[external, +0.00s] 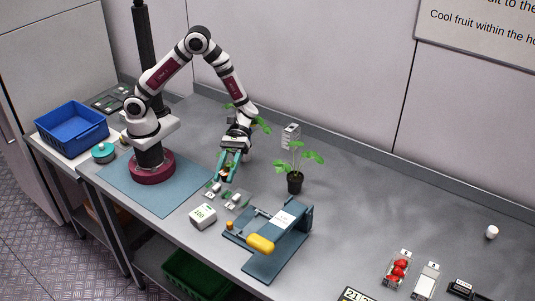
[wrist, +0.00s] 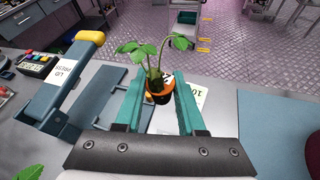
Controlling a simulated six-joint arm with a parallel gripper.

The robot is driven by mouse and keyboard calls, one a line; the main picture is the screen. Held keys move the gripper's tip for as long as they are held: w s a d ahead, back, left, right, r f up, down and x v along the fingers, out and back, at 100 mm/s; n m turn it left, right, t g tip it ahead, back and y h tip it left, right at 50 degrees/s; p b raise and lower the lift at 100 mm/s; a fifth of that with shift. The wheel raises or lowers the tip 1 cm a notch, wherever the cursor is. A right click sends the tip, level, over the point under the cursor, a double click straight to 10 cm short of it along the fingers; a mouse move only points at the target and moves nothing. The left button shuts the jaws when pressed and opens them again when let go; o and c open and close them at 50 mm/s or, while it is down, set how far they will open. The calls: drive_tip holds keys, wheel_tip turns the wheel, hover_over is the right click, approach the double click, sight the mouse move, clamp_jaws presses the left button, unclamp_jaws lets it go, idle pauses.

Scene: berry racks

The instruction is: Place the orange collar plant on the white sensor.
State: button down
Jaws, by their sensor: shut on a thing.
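The orange collar plant (wrist: 159,92) is a small leafy plant in a dark pot with an orange band. In the wrist view it sits between the teal fingers of my gripper (wrist: 160,84), which is shut on the pot. In the external view my gripper (external: 228,168) points down above the bench, and the held plant is mostly hidden. Small pale devices (external: 235,200) lie on the bench just in front of the gripper. A white box reading 100 (external: 203,216) stands nearer the camera. I cannot tell which of these is the white sensor.
A plant in a black pot (external: 295,183) stands right of my gripper. More leaves (external: 263,125) show behind the arm. A blue-grey press with a yellow handle (external: 261,243) stands at front right. A blue crate (external: 72,127) is far left. The bench's right middle is clear.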

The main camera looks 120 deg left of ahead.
drive_tip(key=m+g, duration=0.2)
hover_over(203, 211)
drive_tip(key=f, duration=0.2)
drive_tip(key=shift+g+h, duration=0.3)
wheel_tip(203, 211, down, 7)
drive_tip(key=shift+f, duration=0.2)
drive_tip(key=shift+f, duration=0.1)
drive_tip(key=c, duration=0.5)
unclamp_jaws()
